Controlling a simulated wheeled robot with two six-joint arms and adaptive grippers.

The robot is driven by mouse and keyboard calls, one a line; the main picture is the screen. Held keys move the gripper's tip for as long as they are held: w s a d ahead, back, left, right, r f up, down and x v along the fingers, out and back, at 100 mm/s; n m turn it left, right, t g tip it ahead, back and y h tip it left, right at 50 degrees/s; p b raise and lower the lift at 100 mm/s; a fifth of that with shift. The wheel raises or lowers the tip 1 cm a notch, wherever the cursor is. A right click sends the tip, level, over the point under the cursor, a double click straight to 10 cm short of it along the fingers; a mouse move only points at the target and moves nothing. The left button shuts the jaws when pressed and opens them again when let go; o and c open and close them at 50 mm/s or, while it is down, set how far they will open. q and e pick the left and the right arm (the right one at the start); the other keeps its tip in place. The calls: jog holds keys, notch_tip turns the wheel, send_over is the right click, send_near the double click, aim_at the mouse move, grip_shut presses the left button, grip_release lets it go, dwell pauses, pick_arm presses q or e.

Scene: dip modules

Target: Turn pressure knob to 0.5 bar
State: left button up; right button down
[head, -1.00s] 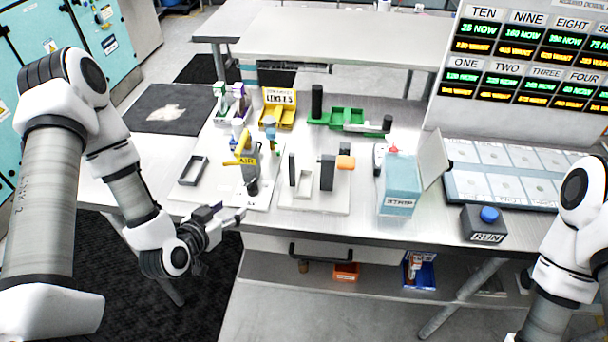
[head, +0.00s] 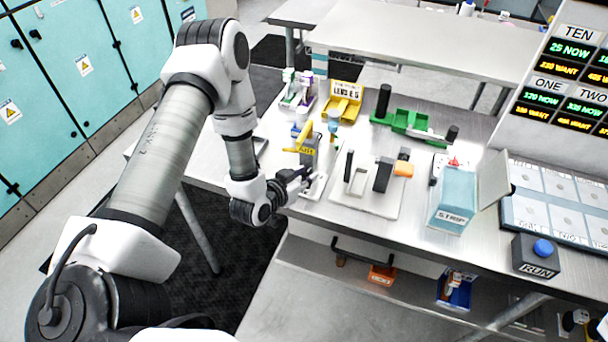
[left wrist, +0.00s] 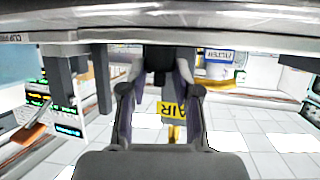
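The air unit (head: 309,152) is a grey block with a yellow lever and an AIR label, standing on the bench. Its label (left wrist: 171,109) also shows in the left wrist view. The black pressure knob was at its front base; in the head view my left gripper (head: 300,181) now covers that spot. In the left wrist view a dark shape, probably the knob, lies between the fingertips of my left gripper (left wrist: 160,72). Whether the fingers touch it is unclear. The knob's scale and reading cannot be seen. My right gripper is out of view.
Right of the air unit stands a white base (head: 372,200) with upright black posts. The bench front edge runs just below my gripper.

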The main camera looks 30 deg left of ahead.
pick_arm(q)
grip_shut()
jog(key=shift+d+f+n+y+b, duration=0.2)
jog(key=shift+n+y+b, duration=0.65)
jog(key=shift+b, duration=0.35)
jog(key=shift+d+n+y+b, duration=0.15)
jog(key=shift+n+y+b, duration=0.5)
jog(key=shift+y+b, duration=0.2)
jog(key=shift+w+d+r+n+g+y+b, duration=0.1)
jog(key=shift+n+g+y+b, duration=0.45)
jog(key=shift+n+y, duration=0.3)
jog(key=n+g+y, duration=0.1)
jog(key=n+y, duration=0.1)
jog(key=shift+r+y, duration=0.15)
jog(key=shift+y, duration=0.2)
jog(key=shift+w+d+n+g+y, duration=0.1)
jog(key=shift+n+g+y, duration=1)
jog(key=shift+n, duration=0.25)
